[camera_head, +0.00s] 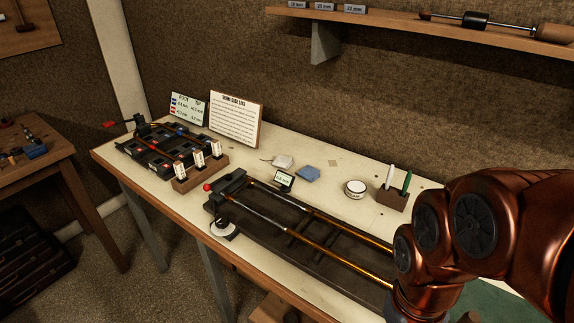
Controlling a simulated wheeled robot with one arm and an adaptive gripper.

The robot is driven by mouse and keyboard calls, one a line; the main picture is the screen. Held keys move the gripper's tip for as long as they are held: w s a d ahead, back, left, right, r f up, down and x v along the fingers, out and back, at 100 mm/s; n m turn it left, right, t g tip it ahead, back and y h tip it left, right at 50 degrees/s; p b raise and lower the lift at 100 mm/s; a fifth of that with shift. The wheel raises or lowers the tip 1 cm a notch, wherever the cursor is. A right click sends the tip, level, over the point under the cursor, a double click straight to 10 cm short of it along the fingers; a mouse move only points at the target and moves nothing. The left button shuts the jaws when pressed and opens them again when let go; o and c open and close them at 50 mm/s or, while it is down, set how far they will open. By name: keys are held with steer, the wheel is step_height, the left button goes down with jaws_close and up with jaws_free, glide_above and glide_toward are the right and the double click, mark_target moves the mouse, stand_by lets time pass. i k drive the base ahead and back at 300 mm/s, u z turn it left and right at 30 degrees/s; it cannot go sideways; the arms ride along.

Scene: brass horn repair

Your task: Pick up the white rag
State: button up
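The white rag (283,161) seems to be the small pale folded cloth lying on the workbench (330,163), toward the back and left of centre. It lies just left of a blue folded cloth (308,174), with a narrow gap between them. My copper-coloured arm fills the lower right of the head view. My gripper is outside the picture, below the lower edge, so its fingers cannot be seen. The rag is unobstructed and well away from the visible part of my arm.
A dark slide fixture with brass tubes (310,238) lies along the bench's front. A small display (284,181) stands near the rag. A round tin (355,188) and a pen block (391,199) stand to the right. A shelf (430,22) overhangs the back.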

mark_target(282, 163)
steer(key=z, duration=0.2)
steer(key=k, duration=0.4)
steer(key=u, duration=1.55)
steer(key=i, duration=1.65)
steer(key=z, duration=0.5)
